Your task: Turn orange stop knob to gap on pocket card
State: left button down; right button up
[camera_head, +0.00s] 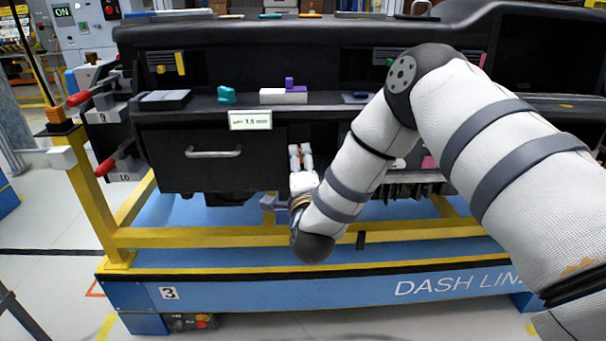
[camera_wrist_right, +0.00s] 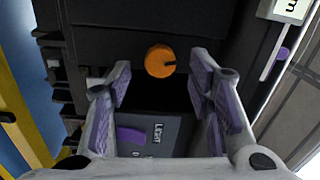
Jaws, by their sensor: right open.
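The orange stop knob (camera_wrist_right: 160,61) is a round disc with a dark pointer mark toward its right side in the right wrist view. My right gripper (camera_wrist_right: 160,82) is open, its purple-padded fingers on either side of the knob in the picture; contact cannot be told. In the head view my right gripper (camera_head: 301,152) points up into the dark recess right of the drawer, and the knob cannot be made out there. A white card (camera_head: 250,120) with small print reading roughly "7.5" hangs at the dashboard edge; its corner shows in the wrist view (camera_wrist_right: 291,9). My left gripper is out of view.
A grey panel (camera_wrist_right: 172,130) with a purple patch and the word LIGHT lies between the fingers in the wrist view. A drawer with a handle (camera_head: 213,153) is left of my gripper. A white block with purple pieces (camera_head: 284,96) sits on the ledge above.

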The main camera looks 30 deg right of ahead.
jog(key=v, duration=1)
jog(key=shift+s, duration=0.15)
jog(key=s+a+f+n+g+y+p, duration=0.1)
jog(key=s+a+f+n+g+y, duration=0.25)
jog(key=s+f+n, duration=0.4)
jog(key=s+a+f+n+g+y+p, duration=0.1)
jog(key=s+a+f+n+g+y, duration=0.3)
jog(key=f, duration=0.7)
pick_arm(q)
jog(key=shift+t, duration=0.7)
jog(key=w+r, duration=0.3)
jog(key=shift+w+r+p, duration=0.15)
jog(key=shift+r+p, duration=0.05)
jog(key=shift+p, duration=0.2)
pick_arm(e)
jog(key=s+f+n+g, duration=0.2)
jog(key=s+n+g, duration=0.1)
jog(key=s, duration=0.7)
jog(key=s+f+n+g+y, duration=0.1)
jog(key=s+n+g, duration=0.3)
jog(key=s, duration=0.6)
jog(key=s+f+n+g, duration=0.3)
jog(key=s+n+g, duration=0.1)
jog(key=s, duration=0.6)
jog(key=shift+s+a+f+y, duration=0.25)
jog(key=shift+s+y, duration=0.1)
jog(key=shift+s, duration=0.05)
jog(key=shift+w, duration=0.1)
